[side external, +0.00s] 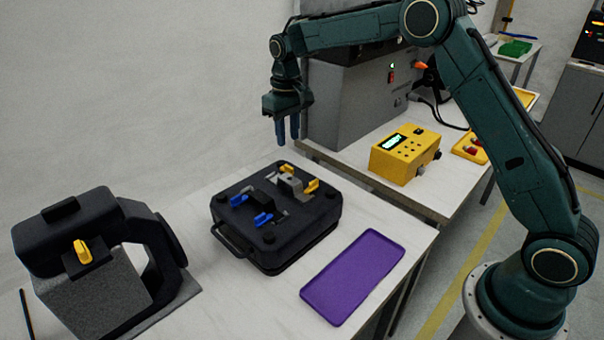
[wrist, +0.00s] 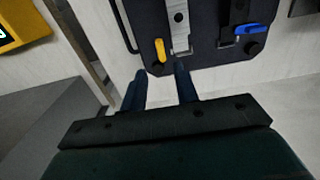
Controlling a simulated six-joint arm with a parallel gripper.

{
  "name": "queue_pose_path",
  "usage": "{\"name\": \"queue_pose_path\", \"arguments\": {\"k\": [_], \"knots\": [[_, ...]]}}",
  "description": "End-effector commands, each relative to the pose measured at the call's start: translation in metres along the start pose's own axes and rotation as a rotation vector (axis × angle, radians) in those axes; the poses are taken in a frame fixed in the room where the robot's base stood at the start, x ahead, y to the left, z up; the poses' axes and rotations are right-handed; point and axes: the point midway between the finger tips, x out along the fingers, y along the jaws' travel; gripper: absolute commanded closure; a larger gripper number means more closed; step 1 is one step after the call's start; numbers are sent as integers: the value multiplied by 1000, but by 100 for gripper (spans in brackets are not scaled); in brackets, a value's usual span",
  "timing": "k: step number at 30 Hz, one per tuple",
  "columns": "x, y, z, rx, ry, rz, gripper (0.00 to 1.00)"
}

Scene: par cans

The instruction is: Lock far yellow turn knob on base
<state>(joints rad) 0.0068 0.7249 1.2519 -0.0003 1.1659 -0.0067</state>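The base is a black case-like block (side external: 300,238) on the white table. On its top are a far yellow knob (side external: 286,168), a nearer yellow knob (side external: 311,186) and two blue knobs (side external: 238,200) (side external: 263,219), beside grey and black brackets. My gripper (side external: 288,138) points down above the far edge of the base, clear of it. In the wrist view my gripper (wrist: 161,86) is open and empty. A yellow knob (wrist: 160,50), apparently the far one, shows just beyond the fingertips, between them. A blue knob (wrist: 247,29) lies to its right.
A purple tray (side external: 353,277) lies right of the base. A black and grey fixture (side external: 95,295) with a yellow knob (side external: 82,252) stands at left. A yellow control box (side external: 405,154) and a large grey machine (side external: 350,108) stand on the bench behind. A wall is close behind the table.

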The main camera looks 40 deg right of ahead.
Motion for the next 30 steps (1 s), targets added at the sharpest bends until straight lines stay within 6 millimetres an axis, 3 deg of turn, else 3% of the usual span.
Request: {"name": "queue_pose_path", "arguments": {"k": [9,15,30], "knots": [[50,0,0,0,-2,0,70],[73,0,0,0,-1,0,70],[86,0,0,0,1,0,70]]}}
